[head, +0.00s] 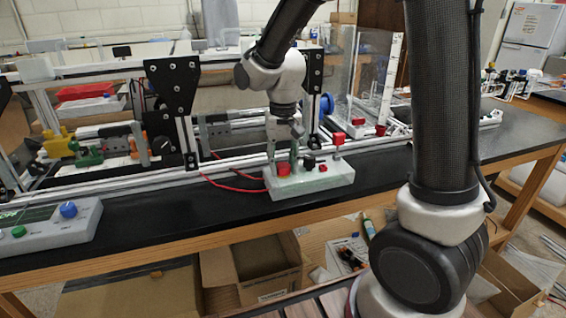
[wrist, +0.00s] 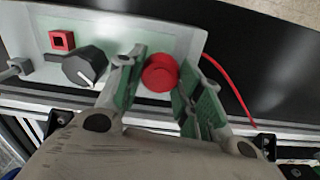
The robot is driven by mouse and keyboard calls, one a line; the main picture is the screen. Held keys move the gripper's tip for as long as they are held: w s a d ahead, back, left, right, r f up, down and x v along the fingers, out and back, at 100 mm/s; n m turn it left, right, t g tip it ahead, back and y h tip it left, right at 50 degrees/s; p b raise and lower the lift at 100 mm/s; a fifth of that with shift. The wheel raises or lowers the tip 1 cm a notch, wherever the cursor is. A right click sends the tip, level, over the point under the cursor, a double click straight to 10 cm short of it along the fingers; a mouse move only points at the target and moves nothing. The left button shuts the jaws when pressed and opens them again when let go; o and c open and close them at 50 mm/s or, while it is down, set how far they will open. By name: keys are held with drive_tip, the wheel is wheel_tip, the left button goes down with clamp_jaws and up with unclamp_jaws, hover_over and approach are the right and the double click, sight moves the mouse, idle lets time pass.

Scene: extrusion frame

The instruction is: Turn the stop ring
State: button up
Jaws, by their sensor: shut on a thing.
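The stop ring (head: 283,169) is a round red knob on the left part of a pale grey control box (head: 318,184). In the wrist view the stop ring (wrist: 160,73) lies between the two green-padded fingers. My gripper (head: 282,158) reaches down over it from above and is shut on it, one finger on each side; the same gripper (wrist: 163,80) shows in the wrist view. The lower edge of the ring and the exact finger contact are partly hidden.
Beside the ring are a black rotary knob (wrist: 84,66) and a red square switch (wrist: 62,41). A red cable (head: 228,184) runs from the box.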

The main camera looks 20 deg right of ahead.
sight(283, 165)
drive_tip(key=o, duration=1)
drive_tip(key=shift+o, duration=0.2)
drive_tip(key=shift+r, duration=0.1)
wheel_tip(283, 165, up, 12)
